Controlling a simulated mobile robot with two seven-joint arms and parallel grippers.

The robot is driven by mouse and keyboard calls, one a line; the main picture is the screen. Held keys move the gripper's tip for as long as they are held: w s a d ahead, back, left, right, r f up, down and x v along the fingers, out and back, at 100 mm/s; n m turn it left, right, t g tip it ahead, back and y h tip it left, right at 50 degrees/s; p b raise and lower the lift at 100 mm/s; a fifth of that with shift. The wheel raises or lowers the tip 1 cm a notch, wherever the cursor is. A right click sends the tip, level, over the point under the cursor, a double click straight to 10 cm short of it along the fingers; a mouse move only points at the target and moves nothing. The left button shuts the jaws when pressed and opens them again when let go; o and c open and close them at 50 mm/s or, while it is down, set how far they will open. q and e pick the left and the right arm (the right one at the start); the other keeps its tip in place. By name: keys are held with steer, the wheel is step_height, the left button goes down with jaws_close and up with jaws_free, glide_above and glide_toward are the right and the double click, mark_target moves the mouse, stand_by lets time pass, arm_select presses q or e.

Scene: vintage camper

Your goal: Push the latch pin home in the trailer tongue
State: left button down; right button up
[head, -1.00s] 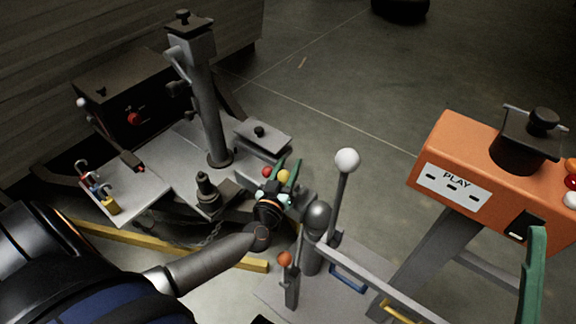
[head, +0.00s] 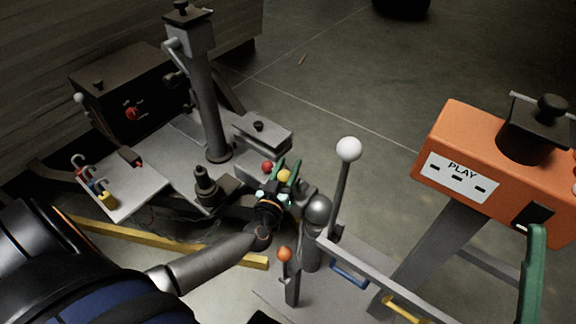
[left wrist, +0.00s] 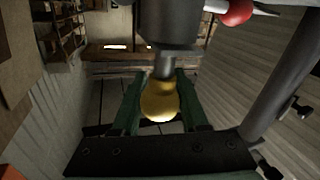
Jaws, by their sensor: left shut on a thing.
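In the head view the grey trailer tongue (head: 180,150) runs from the back left toward the centre. My left gripper (head: 287,172), with green fingers, is at its near end. The fingers are shut on a yellow round knob (head: 285,175), which shows between them in the left wrist view (left wrist: 160,100). The knob sits on a short grey stem, apparently the latch pin; its depth in the tongue is hidden. A red knob (head: 267,167) is beside the gripper. A green bent piece (head: 535,270) at the right edge may be a finger of my right gripper.
A post with a white ball (head: 349,149) and a short stalk with an orange ball (head: 284,254) stand close to my left gripper. A jack post (head: 207,110) rises from the tongue. An orange box (head: 455,135) marked PLAY stands at right. Open floor lies behind.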

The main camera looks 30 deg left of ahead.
arm_select(q)
steer(key=shift+f+b, duration=0.65)
steer(key=shift+f, duration=0.2)
arm_select(e)
steer(key=shift+f, duration=0.7)
arm_select(q)
steer(key=shift+c, duration=1.8)
jaws_free()
arm_select(e)
steer(key=shift+a, duration=0.1)
